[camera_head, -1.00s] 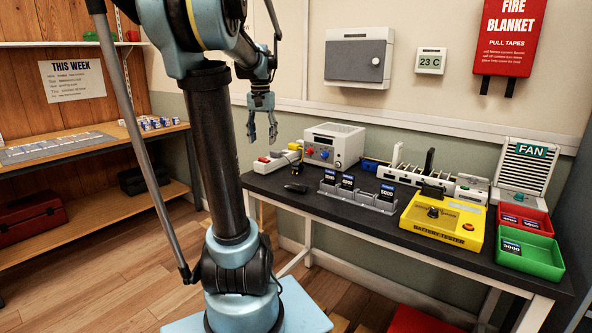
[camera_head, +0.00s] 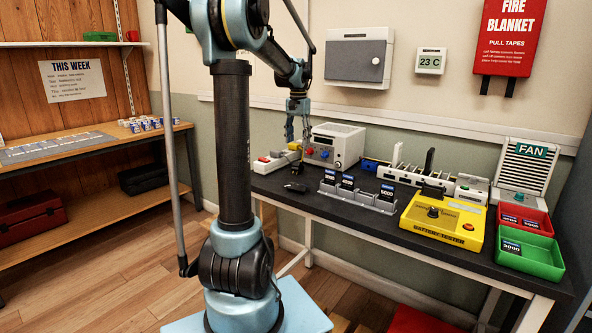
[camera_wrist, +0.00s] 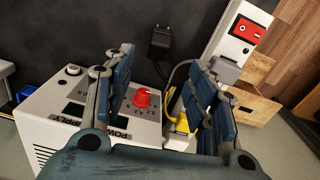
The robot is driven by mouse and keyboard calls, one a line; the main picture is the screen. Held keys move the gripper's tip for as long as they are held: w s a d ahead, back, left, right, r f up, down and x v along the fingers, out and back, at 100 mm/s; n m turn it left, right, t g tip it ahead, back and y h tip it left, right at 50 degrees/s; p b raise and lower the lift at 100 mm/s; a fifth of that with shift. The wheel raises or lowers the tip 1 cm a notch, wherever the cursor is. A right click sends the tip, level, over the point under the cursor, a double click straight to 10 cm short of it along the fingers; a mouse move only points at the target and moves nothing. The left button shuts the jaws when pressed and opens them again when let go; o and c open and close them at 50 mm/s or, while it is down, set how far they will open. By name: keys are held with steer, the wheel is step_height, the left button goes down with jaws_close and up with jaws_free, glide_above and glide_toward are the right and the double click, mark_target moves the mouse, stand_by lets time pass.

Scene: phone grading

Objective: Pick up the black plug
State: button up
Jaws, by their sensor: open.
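The black plug (camera_head: 295,187) lies on the dark tabletop near its left front edge. In the wrist view the black plug (camera_wrist: 161,43) is at the upper middle, beyond my fingertips, with its prongs showing. My gripper (camera_head: 297,136) is open, above the left part of the table and apart from the plug. In the wrist view my gripper (camera_wrist: 155,82) has its two fingers spread wide, with nothing held between them.
The power supply (camera_head: 338,143) with red and blue knobs stands close to my gripper. A white power strip (camera_head: 272,161) with a red switch is at the table's left end. A grey phone rack (camera_head: 370,201) is right of the plug. Bare tabletop surrounds the plug.

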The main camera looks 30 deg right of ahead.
mark_target(298, 163)
step_height(298, 163, down, 11)
steer(key=shift+d+f, duration=0.15)
stand_by(0.5)
steer(key=shift+c, duration=0.3)
steer(key=c, duration=1.1)
